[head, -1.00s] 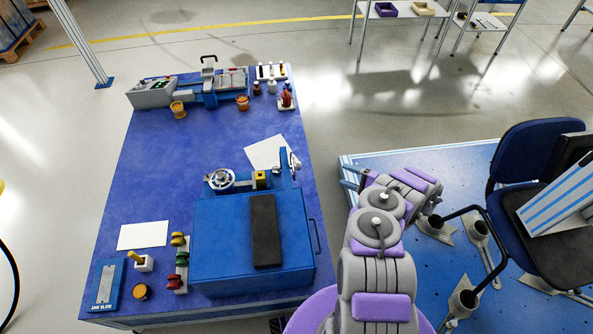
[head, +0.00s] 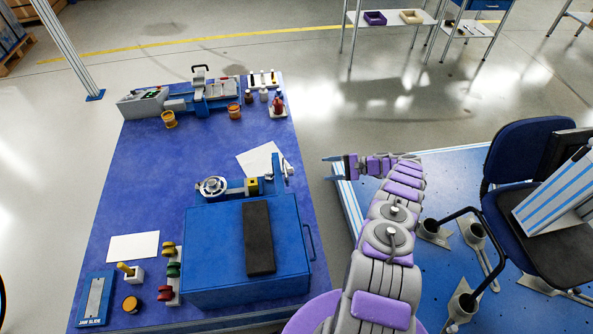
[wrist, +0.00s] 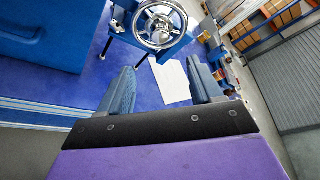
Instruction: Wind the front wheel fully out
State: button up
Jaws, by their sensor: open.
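A silver spoked handwheel (wrist: 160,24) faces my gripper in the wrist view, at the top middle. In the head view this wheel (head: 288,170) shows nearly edge-on at the right end of the blue machine (head: 190,245). A second silver wheel (head: 213,187) lies facing up at the machine's left. I cannot tell from a label which is the front wheel. My gripper (head: 328,168) is open and empty, right of the table and apart from the edge-on wheel, its fingers pointing left. In the wrist view its blue fingers (wrist: 163,82) stand apart, below the wheel.
The blue table (head: 165,160) carries a white sheet (head: 255,160) behind the machine and a jaw guide plate (head: 96,299) at front left. A blue office chair (head: 530,150) stands on the platform at right. Floor shows between table and platform.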

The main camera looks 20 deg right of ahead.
jog(key=x, duration=1.3)
jog(key=shift+a, duration=0.2)
jog(key=shift+w+f, duration=0.1)
jog(key=shift+c, duration=0.3)
jog(key=c, duration=1)
jog(key=shift+b, duration=0.3)
jog(key=shift+f+n+t+y+b, duration=0.25)
jog(key=shift+n+t+b, duration=0.3)
jog(key=shift+n, duration=0.6)
jog(key=shift+f+n+t+y+b, duration=0.2)
jog(key=shift+n+t+b, duration=0.35)
jog(key=shift+n, duration=0.6)
jog(key=shift+s, duration=0.25)
